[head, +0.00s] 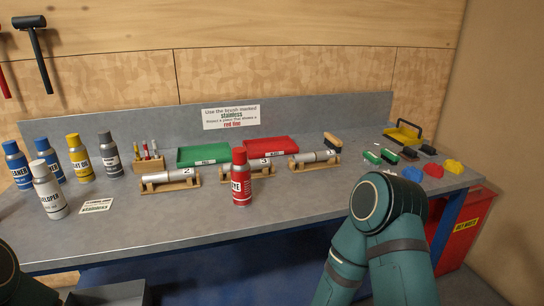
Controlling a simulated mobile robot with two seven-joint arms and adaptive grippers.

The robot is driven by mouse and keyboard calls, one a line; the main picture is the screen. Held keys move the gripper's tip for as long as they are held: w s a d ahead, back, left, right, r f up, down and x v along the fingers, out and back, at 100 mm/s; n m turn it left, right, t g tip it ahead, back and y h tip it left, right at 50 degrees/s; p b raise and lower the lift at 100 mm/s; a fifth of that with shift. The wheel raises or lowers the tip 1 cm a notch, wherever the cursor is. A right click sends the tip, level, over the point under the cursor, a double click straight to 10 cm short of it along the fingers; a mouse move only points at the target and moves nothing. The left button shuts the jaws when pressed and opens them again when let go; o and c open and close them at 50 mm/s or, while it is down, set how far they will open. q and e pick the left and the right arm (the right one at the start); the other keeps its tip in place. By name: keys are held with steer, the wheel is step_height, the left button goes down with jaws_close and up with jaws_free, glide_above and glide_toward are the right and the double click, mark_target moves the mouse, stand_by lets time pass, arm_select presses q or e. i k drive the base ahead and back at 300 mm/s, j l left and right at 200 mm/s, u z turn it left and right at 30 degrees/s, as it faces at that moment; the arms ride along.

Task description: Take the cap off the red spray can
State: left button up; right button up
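The red spray can (241,187) stands upright near the front middle of the bench, its label partly readable. A red top (239,155), apparently its cap, sits on it. Neither of my grippers is in view, so I cannot see their fingers. A teal section of my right arm covers the front right of the bench. Only a dark, rounded part of my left arm shows at the lower left edge. No gripper is seen touching the can.
Metal cylinders on wooden cradles (171,187) stand behind and beside the can. Green (205,163) and red (272,153) trays lie farther back. Several other cans, including a yellow one (81,165), stand left. Brushes and coloured lumps (453,166) lie right.

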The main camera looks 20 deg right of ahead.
mark_target(239, 154)
steer(key=i+l, duration=0.2)
steer(key=l, duration=0.2)
steer(key=i+l, duration=0.25)
steer(key=l, duration=0.2)
steer(key=i+l, duration=0.2)
steer(key=l, duration=0.2)
